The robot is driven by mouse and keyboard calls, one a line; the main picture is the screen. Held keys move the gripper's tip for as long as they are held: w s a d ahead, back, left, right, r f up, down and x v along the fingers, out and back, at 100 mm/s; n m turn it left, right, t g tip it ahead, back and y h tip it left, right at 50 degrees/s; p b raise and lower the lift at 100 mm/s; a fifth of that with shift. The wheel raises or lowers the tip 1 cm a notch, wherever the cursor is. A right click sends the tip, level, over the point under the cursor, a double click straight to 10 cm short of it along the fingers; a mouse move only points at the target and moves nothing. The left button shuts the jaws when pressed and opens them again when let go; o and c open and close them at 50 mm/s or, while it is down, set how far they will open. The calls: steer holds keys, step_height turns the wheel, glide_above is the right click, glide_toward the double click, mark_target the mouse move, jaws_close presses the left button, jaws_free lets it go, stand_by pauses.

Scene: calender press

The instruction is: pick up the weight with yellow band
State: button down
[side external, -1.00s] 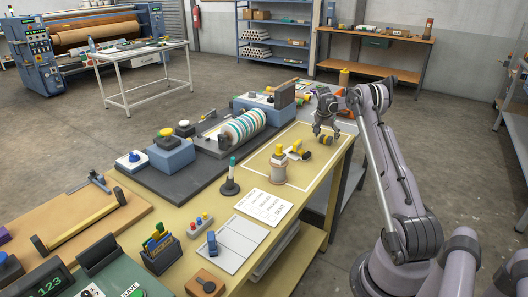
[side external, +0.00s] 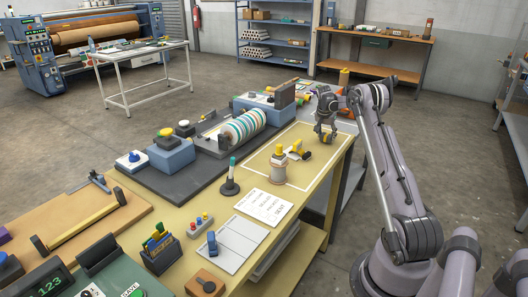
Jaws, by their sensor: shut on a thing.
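My gripper (side external: 325,133) is above the far right part of the white-outlined area on the bench. Its fingers are shut around a small dark piece with a trace of yellow, seemingly the weight with yellow band (side external: 326,139). The fingers hide most of the piece. It is at or just above the bench top; I cannot tell whether it touches.
A pale cylinder with a yellow top (side external: 278,170) and a yellow-and-black tool (side external: 300,151) stand left of my gripper. A striped roller (side external: 244,127) lies farther left. The outlined area's front (side external: 300,178) is clear. The bench's right edge is close.

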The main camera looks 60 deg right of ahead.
mark_target(328, 134)
step_height(328, 134, up, 3)
steer(key=shift+r, duration=0.2)
steer(key=s+r, duration=0.6)
steer(key=s, duration=0.5)
steer(key=shift+s+d+r, duration=0.25)
steer(key=shift+s+r, duration=0.1)
